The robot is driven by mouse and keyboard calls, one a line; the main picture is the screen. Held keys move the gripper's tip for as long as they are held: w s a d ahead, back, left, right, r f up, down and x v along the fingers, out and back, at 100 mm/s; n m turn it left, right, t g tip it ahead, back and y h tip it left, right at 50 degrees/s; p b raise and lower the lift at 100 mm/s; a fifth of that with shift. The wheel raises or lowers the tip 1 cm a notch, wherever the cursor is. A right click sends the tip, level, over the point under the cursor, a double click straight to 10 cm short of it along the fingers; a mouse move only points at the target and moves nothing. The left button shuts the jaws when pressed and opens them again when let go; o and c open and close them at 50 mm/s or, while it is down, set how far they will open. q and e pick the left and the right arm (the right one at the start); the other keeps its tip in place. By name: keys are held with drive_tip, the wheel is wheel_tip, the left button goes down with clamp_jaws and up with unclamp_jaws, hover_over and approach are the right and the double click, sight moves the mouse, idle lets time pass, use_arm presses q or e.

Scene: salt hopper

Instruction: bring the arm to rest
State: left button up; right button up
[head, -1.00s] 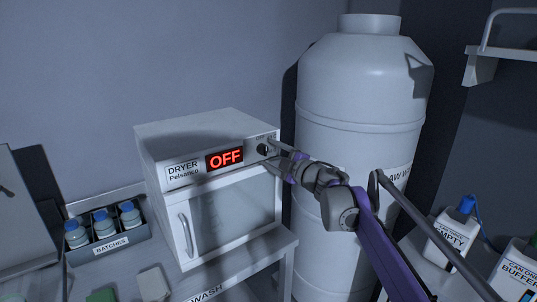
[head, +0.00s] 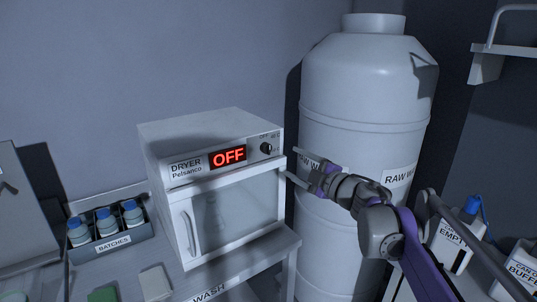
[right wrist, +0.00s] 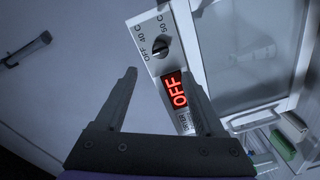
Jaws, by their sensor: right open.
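My right gripper (head: 288,164) is open and empty, in front of the white tank and just right of the dryer (head: 211,130). It is apart from the dryer's knob (head: 266,148). The dryer's red display (head: 228,156) reads OFF, and its door is closed with a bottle faintly visible behind the glass. In the right wrist view the open fingers (right wrist: 160,95) frame the OFF display (right wrist: 175,90), with the knob (right wrist: 161,45) beyond them, its pointer near OFF or 40 C; I cannot tell exactly. My left gripper is not in view.
A large white raw water tank (head: 365,90) stands behind my right arm. A batches rack (head: 112,240) with blue-capped bottles sits left of the dryer. White jugs (head: 455,243) stand at the lower right, close to my arm. A shelf (head: 500,50) is at the upper right.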

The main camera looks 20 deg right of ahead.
drive_tip(key=s+d+f+m+g+h+p, duration=0.1)
drive_tip(key=s+d+f+m+g+h, duration=0.2)
drive_tip(key=s+f+m+h, duration=0.9)
drive_tip(key=s+a+f+m+g+y, duration=0.2)
drive_tip(key=s+a+f+g, duration=0.2)
drive_tip(key=s+f, duration=0.6)
drive_tip(key=s+a+f+m+g+y+p, duration=0.1)
drive_tip(key=s+a+f+m+g+y, duration=0.2)
drive_tip(key=s+a+f, duration=0.3)
drive_tip(key=s+f+g, duration=0.1)
drive_tip(key=s+f, duration=0.3)
drive_tip(key=s, duration=0.3)
drive_tip(key=shift+y, duration=0.3)
drive_tip(key=shift+c, duration=0.3)
